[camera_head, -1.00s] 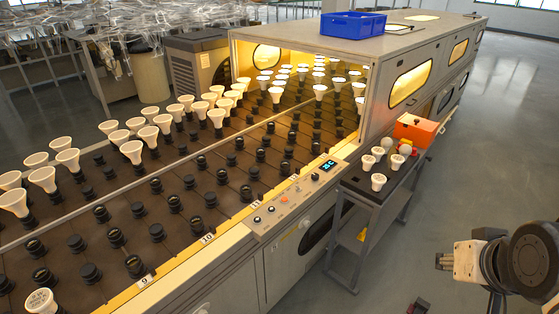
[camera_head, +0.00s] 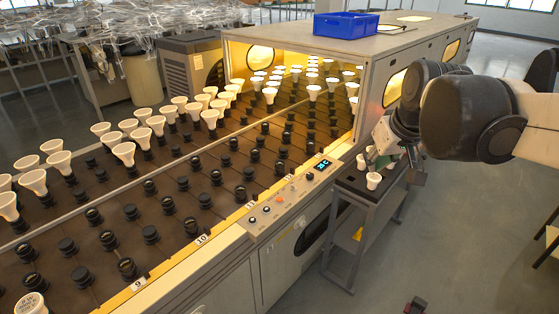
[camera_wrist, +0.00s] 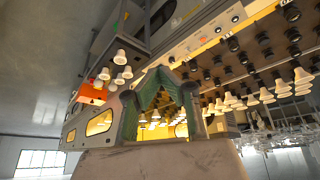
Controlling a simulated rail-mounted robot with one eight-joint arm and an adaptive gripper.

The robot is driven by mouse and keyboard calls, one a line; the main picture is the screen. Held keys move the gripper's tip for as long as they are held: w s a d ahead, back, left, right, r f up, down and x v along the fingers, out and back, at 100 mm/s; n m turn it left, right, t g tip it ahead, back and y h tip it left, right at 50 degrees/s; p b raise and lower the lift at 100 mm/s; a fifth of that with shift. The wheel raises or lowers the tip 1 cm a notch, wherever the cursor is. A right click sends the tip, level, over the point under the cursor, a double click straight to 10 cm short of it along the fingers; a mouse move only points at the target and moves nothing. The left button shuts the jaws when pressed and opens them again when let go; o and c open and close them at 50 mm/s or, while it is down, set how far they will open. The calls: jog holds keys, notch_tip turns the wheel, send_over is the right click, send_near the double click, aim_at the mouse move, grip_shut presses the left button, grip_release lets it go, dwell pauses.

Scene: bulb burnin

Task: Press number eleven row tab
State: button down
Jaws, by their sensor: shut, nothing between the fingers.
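The number eleven row tab (camera_head: 250,205) is a small white label on the yellow front edge of the dark socket conveyor, just left of the control panel in the head view. My gripper (camera_head: 383,158) is to the right of it, well apart, over the small side cart by the oven's corner. Its green fingers (camera_wrist: 160,92) show in the wrist view with nothing held; they are shut. In the wrist view the scene is upside-down and the tab's number is too small to read. Neighbouring tabs ten (camera_head: 201,239) and nine (camera_head: 137,285) lie further toward the front.
The control panel (camera_head: 290,205) with buttons and a blue display borders the conveyor. Several white bulbs stand in sockets. The side cart (camera_head: 352,186) carries bulbs; an orange box (camera_wrist: 92,94) shows in the wrist view. A blue crate (camera_head: 345,25) sits on the oven.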

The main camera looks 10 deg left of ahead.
jog(key=w+a+f+n, duration=0.2)
jog(key=w+a+f, duration=0.1)
jog(key=w+a, duration=0.5)
jog(key=n+g+y+b, duration=0.2)
jog(key=n+g, duration=0.1)
jog(key=n, duration=0.3)
send_over(252, 201)
jog(key=d, duration=0.3)
notch_tip(252, 201, down, 20)
jog(key=shift+w+a+r, duration=0.15)
jog(key=shift+w+r, duration=0.05)
jog(key=shift+w, duration=0.2)
jog(key=b+x, duration=0.1)
jog(key=x, duration=0.9)
jog(key=shift+s, duration=0.15)
